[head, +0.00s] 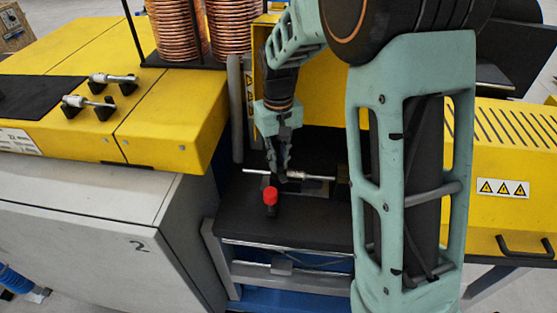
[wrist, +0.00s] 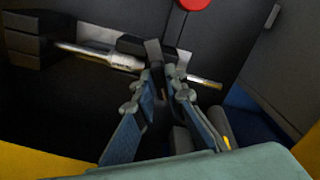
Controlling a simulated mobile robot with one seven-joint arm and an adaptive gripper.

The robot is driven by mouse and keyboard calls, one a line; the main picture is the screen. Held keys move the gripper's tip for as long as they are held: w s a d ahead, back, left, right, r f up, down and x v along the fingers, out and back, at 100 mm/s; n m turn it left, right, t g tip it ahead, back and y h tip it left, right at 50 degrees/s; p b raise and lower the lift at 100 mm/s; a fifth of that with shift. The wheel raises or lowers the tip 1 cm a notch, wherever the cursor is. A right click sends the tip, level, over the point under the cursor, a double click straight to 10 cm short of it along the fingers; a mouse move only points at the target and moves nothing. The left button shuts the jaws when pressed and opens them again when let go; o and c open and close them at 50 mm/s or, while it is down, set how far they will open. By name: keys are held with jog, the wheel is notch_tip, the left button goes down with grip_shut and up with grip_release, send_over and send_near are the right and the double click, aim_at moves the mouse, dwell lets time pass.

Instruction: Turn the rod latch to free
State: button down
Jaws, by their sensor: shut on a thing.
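The rod latch, a thin silvery rod with a thicker sleeve (head: 312,177), lies across the dark recess in the head view. In the wrist view, its light sleeve (wrist: 97,57) runs from black blocks at the left towards my fingers, and a thin end shows at the right. My gripper (head: 281,170) reaches down to the rod from above. In the wrist view my gripper (wrist: 162,77) is shut on a dark tab (wrist: 154,53) at the rod's middle. The fingers hide part of the rod there. The latch's exact turn angle is hard to tell.
A red knob (head: 270,195) stands on the black shelf (head: 300,227) just in front of the rod; it also shows in the wrist view (wrist: 194,4). A grey post (head: 235,110) and yellow housing (head: 200,130) stand left. Copper coils (head: 178,30) stand behind.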

dwell(0.3)
jog(key=c, duration=2)
grip_release()
jog(key=shift+o, duration=0.2)
notch_tip(320, 180, up, 12)
